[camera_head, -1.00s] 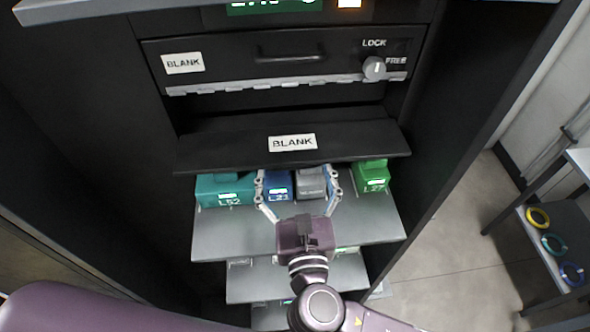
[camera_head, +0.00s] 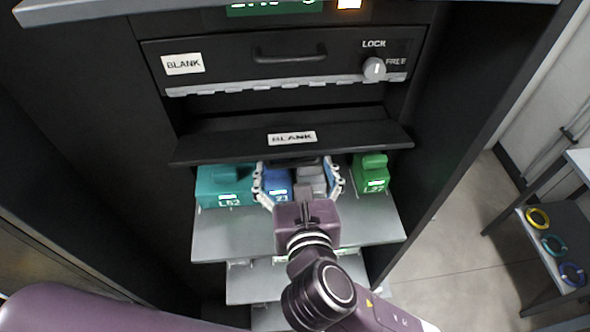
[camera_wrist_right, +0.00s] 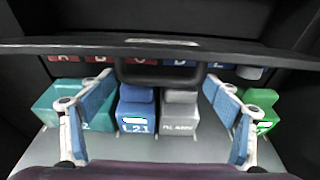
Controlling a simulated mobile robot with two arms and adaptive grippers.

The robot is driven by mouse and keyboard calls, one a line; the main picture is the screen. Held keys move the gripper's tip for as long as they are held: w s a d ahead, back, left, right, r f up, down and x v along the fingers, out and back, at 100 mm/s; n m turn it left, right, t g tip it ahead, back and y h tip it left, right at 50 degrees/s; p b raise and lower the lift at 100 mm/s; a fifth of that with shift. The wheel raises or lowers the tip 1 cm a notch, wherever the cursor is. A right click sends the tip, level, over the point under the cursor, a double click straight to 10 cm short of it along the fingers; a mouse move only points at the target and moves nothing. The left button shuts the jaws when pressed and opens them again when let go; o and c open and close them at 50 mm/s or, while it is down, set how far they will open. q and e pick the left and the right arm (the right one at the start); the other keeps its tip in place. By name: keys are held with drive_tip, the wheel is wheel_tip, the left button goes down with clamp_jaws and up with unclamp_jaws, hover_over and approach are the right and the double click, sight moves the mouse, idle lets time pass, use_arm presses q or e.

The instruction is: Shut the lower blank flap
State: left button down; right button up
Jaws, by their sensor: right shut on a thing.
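The lower blank flap (camera_head: 232,146) is a wide black panel with a white BLANK label, sticking out from the cabinet at a slant, not flush with it. In the right wrist view its edge (camera_wrist_right: 70,45) crosses the top, with a dark U-shaped handle (camera_wrist_right: 124,72) hanging below. Exact finger contact is hard to see. My left gripper is out of view; only its purple arm shows.
The upper BLANK panel (camera_head: 220,70) is shut, its LOCK/FREE knob (camera_head: 374,69) at right. Below the flap, a grey shelf (camera_head: 215,233) holds teal (camera_head: 225,186), blue (camera_wrist_right: 136,108), grey (camera_wrist_right: 180,110) and green (camera_head: 371,172) blocks.

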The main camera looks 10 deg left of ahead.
sight(296, 156)
wheel_tip(296, 156, up, 2)
drive_tip(key=shift+r+g+h, duration=0.1)
drive_tip(key=shift+g+h, duration=0.2)
drive_tip(key=shift+g, duration=0.7)
drive_tip(key=shift+r+g+h, duration=0.3)
drive_tip(key=shift+r+g, duration=0.25)
drive_tip(key=shift+g, duration=0.35)
drive_tip(key=shift+w+d, duration=0.1)
